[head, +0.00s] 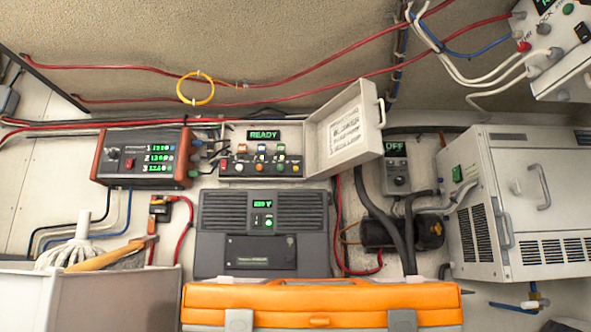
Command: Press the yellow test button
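A control box (228,168) stands at the back centre with its hinged lid (342,127) swung open to the right. Its green display (265,134) reads READY. Below the display are several small coloured switches and a row of small round buttons. Nothing covers the row. Neither of my grippers is in view.
An orange case (322,297) lies in front, before a dark charger unit (263,225). A red-sided meter box (146,157) stands left of the control box. A mop (75,250) lies in a grey bin (110,300) at left. A white cabinet (478,235) stands at right.

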